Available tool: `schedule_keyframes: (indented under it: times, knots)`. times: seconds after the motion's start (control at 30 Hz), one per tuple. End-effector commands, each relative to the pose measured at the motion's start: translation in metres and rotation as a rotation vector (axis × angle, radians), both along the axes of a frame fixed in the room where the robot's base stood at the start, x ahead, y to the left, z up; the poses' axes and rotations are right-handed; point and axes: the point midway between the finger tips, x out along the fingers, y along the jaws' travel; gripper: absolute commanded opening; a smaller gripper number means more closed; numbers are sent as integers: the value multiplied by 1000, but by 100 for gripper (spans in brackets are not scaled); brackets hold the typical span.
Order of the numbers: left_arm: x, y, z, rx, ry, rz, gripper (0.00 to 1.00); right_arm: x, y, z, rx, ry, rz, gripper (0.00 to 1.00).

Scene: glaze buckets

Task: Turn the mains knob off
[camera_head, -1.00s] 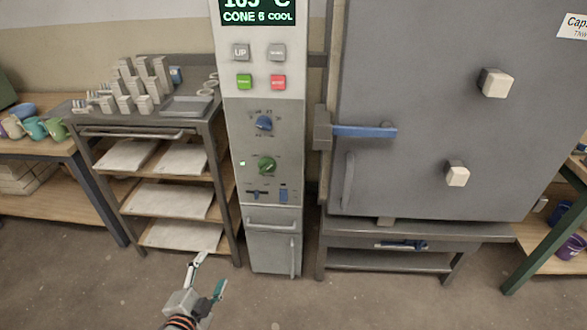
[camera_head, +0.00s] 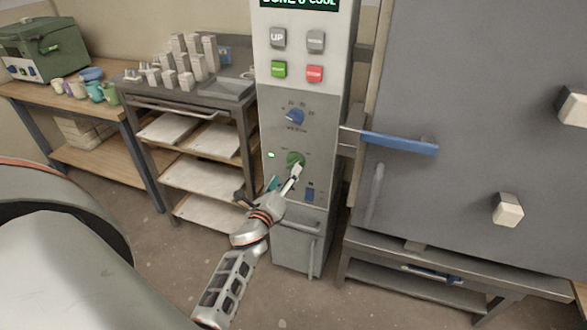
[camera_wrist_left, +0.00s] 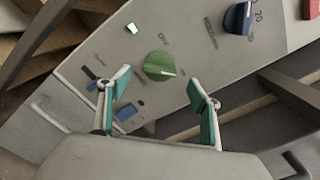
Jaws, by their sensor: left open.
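The green round knob (camera_head: 295,160) sits on the grey control panel (camera_head: 266,130) of the tall column. In the left wrist view the green knob (camera_wrist_left: 159,67) has a pale pointer line towards the right, and small lettering is beside it. A small lit lamp (camera_wrist_left: 132,28) is near it. My left gripper (camera_head: 284,178) is in front of the panel, just below the knob. In the left wrist view its two fingers (camera_wrist_left: 160,88) are apart, one on each side of the knob's lower edge, with nothing between them. Contact is not visible. My right gripper is not in view.
A blue dial (camera_head: 294,116) is above the green knob, and a blue switch (camera_head: 309,194) below it. The kiln door's blue handle (camera_head: 400,142) sticks out to the right. A shelf cart (camera_head: 205,180) stands left of the column.

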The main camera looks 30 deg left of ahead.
Motion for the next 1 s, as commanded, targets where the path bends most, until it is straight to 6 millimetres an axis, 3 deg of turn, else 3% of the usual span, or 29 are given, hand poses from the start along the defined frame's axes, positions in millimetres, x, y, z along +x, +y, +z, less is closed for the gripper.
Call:
schedule_keyframes:
  times: [0.1,0.3,0.67,0.8,0.83,1.0]
  knots:
    - [20,5,1,-1,-2,0,64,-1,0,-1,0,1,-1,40]
    - [39,9,0,-2,-1,-1,64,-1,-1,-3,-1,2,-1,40]
    - [44,10,0,-2,0,-1,64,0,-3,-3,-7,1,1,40]
    - [44,10,0,-2,0,-1,30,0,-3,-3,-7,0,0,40]
    - [44,10,0,-2,0,-1,26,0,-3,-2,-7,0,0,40]
    - [44,10,0,-4,0,-1,26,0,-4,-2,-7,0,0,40]
